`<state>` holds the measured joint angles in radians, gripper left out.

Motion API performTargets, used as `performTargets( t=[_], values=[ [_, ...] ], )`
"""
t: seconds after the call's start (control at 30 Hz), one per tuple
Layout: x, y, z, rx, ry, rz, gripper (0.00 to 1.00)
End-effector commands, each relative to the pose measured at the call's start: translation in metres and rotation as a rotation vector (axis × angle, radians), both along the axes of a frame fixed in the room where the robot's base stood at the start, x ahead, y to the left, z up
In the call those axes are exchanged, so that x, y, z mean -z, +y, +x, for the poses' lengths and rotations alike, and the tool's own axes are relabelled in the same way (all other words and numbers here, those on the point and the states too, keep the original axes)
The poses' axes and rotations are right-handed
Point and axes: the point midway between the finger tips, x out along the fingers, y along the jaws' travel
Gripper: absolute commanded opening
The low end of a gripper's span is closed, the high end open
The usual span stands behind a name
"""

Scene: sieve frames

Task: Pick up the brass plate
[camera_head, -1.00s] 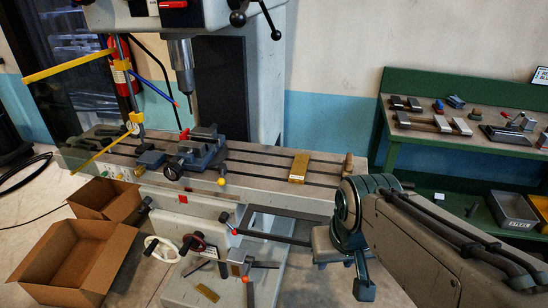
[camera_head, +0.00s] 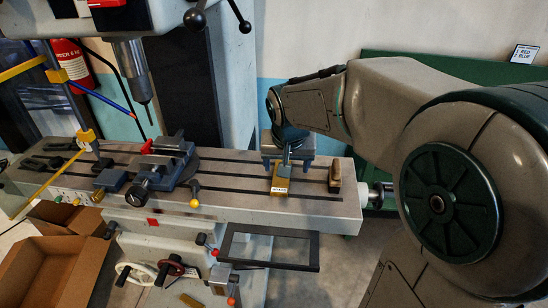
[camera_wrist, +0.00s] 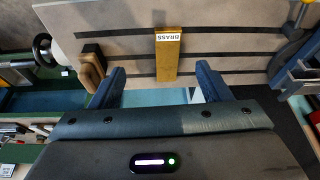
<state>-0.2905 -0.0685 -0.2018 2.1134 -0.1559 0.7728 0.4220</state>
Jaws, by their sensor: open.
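The brass plate (camera_head: 280,186) lies on the slotted machine table (camera_head: 230,198), towards its right end. I cannot tell the exact height of the fingertips above the table.
A wooden-handled block (camera_head: 335,176) stands on the table to the right of the plate. A blue-grey vise (camera_head: 172,160) is bolted to the left. A drill spindle (camera_head: 133,70) hangs above. Cardboard boxes (camera_head: 45,270) lie on the floor at lower left.

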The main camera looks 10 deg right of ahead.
Motion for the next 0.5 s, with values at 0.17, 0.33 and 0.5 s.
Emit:
performTargets(
  t=[0.17, 0.33, 0.5],
  values=[
    [-0.001, 0.009, 0.045, 0.053, -0.031, -0.021, 0.71],
    [0.005, 0.010, 0.060, 0.075, -0.044, -0.029, 0.71],
    [0.032, 0.005, 0.070, 0.078, -0.041, -0.030, 0.71]
  ],
)
